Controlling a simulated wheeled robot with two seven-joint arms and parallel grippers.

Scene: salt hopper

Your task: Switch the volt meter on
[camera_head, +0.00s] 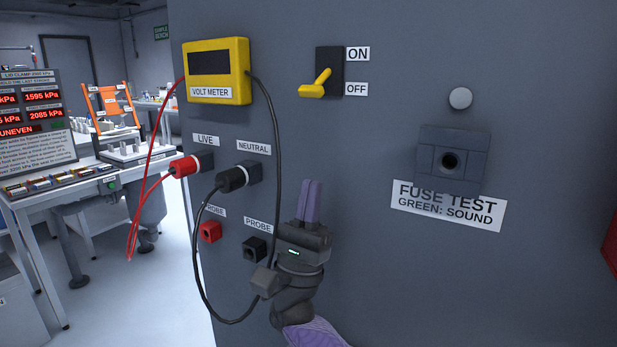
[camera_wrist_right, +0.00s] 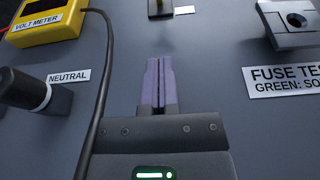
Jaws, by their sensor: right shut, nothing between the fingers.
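The yellow volt meter (camera_head: 216,71) is mounted on the grey panel at the upper left, and its display is dark. To its right a yellow toggle lever (camera_head: 316,84) on a black plate points down toward the OFF label (camera_head: 356,89); the ON label (camera_head: 358,54) is above. My right gripper (camera_head: 311,184) is shut and empty, fingers pointing up, below the switch. In the right wrist view its purple fingers (camera_wrist_right: 159,62) are together, with the switch plate (camera_wrist_right: 160,8) beyond them at the top edge. My left gripper is not in view.
A red plug (camera_head: 186,167) sits at LIVE and a black plug (camera_head: 235,178) at NEUTRAL. A black cable (camera_head: 277,130) hangs just left of my right gripper. A fuse test holder (camera_head: 452,160) is at the right. The panel between gripper and switch is clear.

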